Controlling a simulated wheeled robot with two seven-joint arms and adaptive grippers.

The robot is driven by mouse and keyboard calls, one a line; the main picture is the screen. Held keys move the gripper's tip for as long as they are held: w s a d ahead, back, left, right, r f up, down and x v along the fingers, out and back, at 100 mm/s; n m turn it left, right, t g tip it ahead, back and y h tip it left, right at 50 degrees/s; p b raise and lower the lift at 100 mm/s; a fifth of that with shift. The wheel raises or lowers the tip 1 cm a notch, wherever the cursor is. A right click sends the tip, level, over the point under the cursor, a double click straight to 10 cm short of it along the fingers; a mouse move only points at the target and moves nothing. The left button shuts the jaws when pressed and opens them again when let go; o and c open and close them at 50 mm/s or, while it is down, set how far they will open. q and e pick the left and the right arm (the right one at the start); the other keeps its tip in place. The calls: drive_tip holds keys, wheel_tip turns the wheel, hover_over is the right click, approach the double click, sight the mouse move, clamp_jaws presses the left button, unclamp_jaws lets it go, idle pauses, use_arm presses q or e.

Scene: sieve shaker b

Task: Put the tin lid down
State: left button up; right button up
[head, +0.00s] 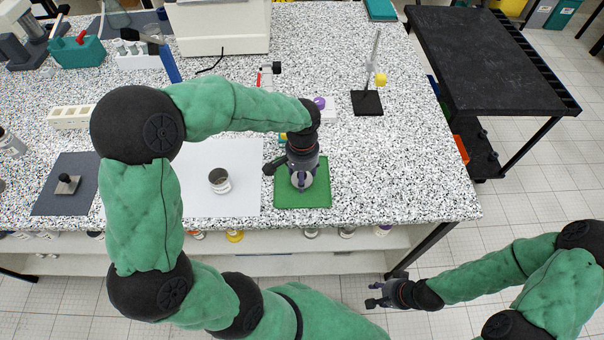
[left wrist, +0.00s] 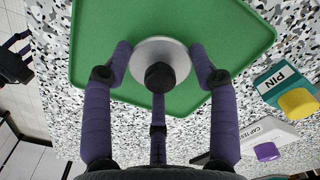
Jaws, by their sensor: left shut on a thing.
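The tin lid (left wrist: 178,52), a round silvery disc, shows in the left wrist view between the purple fingers of my left gripper (left wrist: 160,62). The fingers are shut on it. In the head view my left gripper (head: 302,180) is over the green tray (head: 318,196), with the lid mostly hidden under it. The tray also shows in the left wrist view (left wrist: 235,35). I cannot tell whether the lid touches the tray. An open-topped metal tin (head: 219,181) stands upright on the white sheet to the left. My right gripper (head: 376,294) is open and empty, off the table's front edge.
The white sheet (head: 240,205) lies left of the tray. A dark mat (head: 50,203) with a small knobbed object (head: 67,184) is further left. A teal PIN box (left wrist: 283,82) and a white box (left wrist: 245,133) are close to the tray. The tabletop right of the tray is clear.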

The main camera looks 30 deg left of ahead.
use_arm(q)
drive_tip(key=o, duration=0.8)
drive_tip(key=shift+o, duration=0.2)
wheel_tip(320, 180, up, 12)
drive_tip(key=p, duration=0.3)
drive_tip(key=shift+r+p, duration=0.15)
drive_tip(key=shift+p, duration=0.15)
